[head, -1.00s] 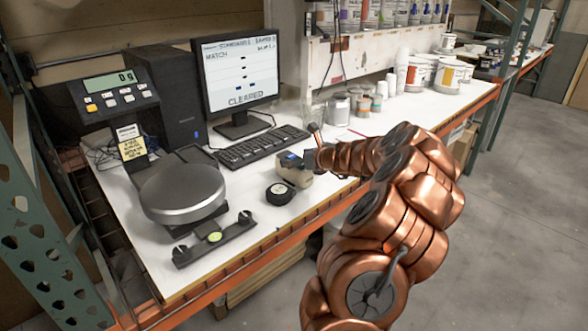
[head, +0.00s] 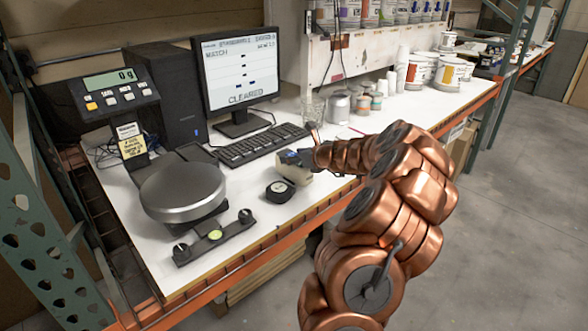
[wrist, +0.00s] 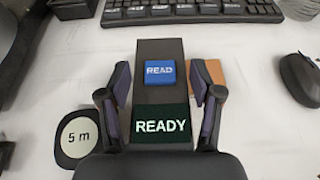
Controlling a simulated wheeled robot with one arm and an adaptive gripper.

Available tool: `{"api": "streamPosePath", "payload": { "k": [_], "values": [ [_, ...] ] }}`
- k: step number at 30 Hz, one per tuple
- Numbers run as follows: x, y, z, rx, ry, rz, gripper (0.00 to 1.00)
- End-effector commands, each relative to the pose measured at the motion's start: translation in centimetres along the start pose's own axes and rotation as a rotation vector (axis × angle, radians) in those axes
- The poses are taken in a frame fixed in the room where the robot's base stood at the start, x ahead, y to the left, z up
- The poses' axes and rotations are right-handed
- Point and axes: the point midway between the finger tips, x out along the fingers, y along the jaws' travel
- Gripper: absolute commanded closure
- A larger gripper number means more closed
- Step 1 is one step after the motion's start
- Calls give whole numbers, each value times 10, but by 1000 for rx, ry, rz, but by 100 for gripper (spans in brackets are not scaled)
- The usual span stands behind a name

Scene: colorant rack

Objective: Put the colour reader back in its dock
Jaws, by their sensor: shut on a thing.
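The colour reader (head: 291,170) is a small pale and dark device with a blue top near the table's front edge, in front of the keyboard. In the wrist view the colour reader (wrist: 155,48) shows a blue READ button and a dark display reading READY. My gripper (head: 308,160) is at the reader. In the wrist view my gripper (wrist: 161,85) has one finger on each side of the reader and is shut on it. Whether the reader touches the tabletop is hard to tell. I cannot make out a dock with certainty.
A black 5 m tape measure (head: 279,191) lies just left of the reader. An orange-brown flat piece (wrist: 212,72) lies to its right. The keyboard (head: 260,145) is behind, a mouse (wrist: 300,80) to the right. A round scale (head: 182,190) and knobbed bar (head: 198,245) stand left.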

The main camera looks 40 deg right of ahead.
Motion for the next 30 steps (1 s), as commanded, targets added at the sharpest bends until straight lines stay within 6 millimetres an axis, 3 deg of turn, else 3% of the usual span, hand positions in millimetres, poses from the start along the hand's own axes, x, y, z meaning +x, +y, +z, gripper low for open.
{"api": "streamPosePath", "payload": {
  "k": [1, 9, 20, 30],
  "values": [
    [0, 0, 0, 0, 0, 0, 73],
    [0, 0, 0, 0, 0, 0, 100],
    [-3, -1, 6, -2, -1, -1, 100],
    [-24, -2, 56, -7, -3, -7, 100]
  ]
}}
